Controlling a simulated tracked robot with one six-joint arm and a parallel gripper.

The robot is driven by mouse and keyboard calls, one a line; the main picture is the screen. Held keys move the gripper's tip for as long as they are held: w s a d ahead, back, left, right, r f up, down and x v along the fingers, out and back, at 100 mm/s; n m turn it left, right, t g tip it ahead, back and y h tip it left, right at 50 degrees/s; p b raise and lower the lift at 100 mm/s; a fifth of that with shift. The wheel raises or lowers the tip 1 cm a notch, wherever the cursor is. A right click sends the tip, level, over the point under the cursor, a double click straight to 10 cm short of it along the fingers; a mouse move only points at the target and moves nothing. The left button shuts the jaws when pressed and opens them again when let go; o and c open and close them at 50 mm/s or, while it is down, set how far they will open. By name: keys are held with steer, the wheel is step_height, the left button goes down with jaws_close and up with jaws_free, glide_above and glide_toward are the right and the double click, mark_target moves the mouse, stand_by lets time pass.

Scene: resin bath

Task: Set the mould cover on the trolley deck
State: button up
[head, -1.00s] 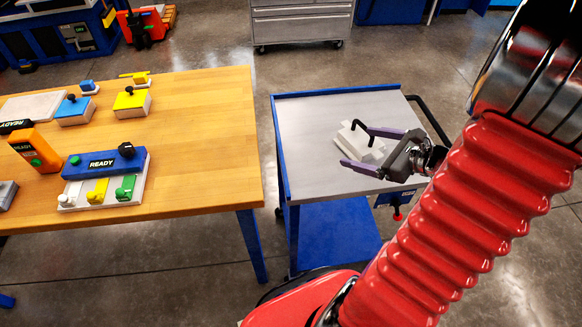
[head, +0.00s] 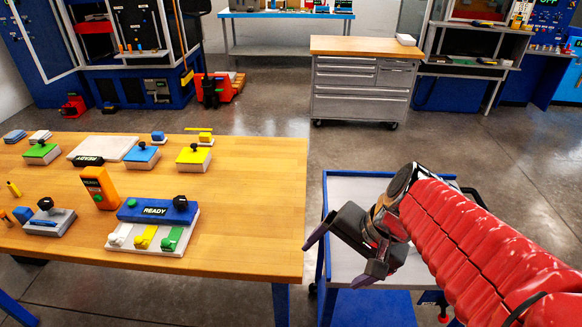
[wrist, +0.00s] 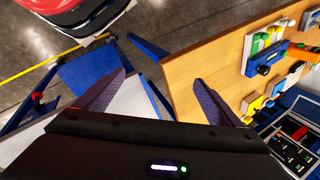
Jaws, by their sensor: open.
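The trolley deck (head: 350,188) is a grey surface with a blue rim, right of the bench in the head view. Part of it shows in the wrist view (wrist: 142,96). My gripper (head: 340,258) is open and empty over the deck's left side, its jaws angled toward the bench. In the wrist view its two fingers (wrist: 158,100) stand wide apart with nothing between them.
The wooden bench (head: 255,215) on the left holds green, blue and yellow lidded blocks, a READY fixture (head: 155,228) and an orange device (head: 99,187). A drawer cabinet (head: 360,85) stands behind. Open floor lies between.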

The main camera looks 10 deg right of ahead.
step_height(320, 180, up, 6)
steer(key=s+a+n+t+h, duration=0.2)
steer(key=n+h, duration=0.1)
steer(key=n, duration=0.5)
steer(key=shift+s+r+n, duration=0.15)
steer(key=shift+s+n, duration=0.1)
steer(key=shift+n, duration=0.05)
steer(key=shift+a, duration=0.1)
